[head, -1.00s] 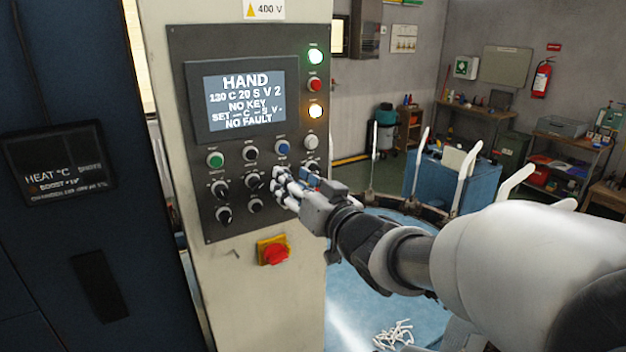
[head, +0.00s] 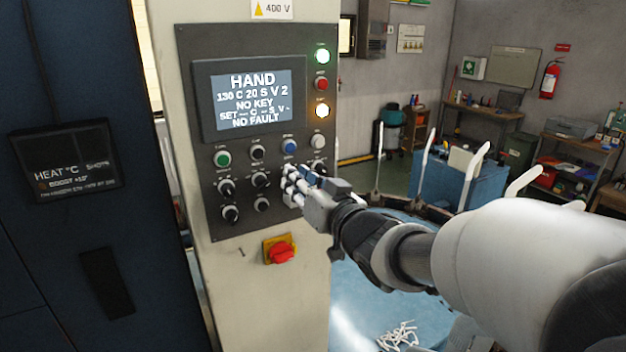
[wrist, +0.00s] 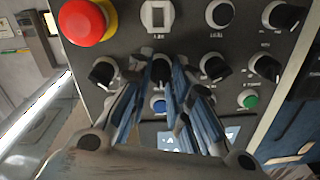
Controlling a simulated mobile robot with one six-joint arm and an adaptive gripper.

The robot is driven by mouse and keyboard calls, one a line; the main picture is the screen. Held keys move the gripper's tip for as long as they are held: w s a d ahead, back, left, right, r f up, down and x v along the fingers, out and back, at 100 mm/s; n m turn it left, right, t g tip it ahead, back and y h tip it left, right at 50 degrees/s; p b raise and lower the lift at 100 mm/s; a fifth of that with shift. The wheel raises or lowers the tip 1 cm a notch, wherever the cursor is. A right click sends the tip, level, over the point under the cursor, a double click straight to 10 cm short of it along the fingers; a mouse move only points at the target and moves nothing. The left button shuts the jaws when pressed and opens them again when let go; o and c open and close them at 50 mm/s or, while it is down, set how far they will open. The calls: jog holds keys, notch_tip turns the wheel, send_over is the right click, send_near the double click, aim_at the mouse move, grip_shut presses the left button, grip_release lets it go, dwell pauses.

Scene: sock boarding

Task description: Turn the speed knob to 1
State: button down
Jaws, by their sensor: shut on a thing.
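The control panel (head: 245,222) is dark grey with several black knobs, and the labels under the knobs are too small to read. My gripper (head: 291,184) is at the panel's right side, its fingers shut around a black knob (wrist: 160,70) in line with the blue button (head: 289,146). In the head view the fingers hide this knob; in the wrist view it sits between them, and its pointer cannot be made out. The display (head: 252,98) reads HAND, 130 C 20 S V 2, NO KEY, a SET line with dashes, and NO FAULT.
Black knobs stand close by to the left (head: 260,180) and right (head: 318,169) of the fingers. A red emergency stop (head: 281,253) on a yellow plate is below the panel. A dark HEAT unit (head: 66,160) is at the left.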

jog(key=shift+f+n, duration=0.1)
jog(key=shift+n, duration=0.2)
jog(key=n+b, duration=0.5)
jog(key=n, duration=0.3)
jog(key=shift+b, duration=0.4)
dwell(0.3)
jog(key=c, duration=1.4)
grip_release()
jog(key=shift+c, duration=0.2)
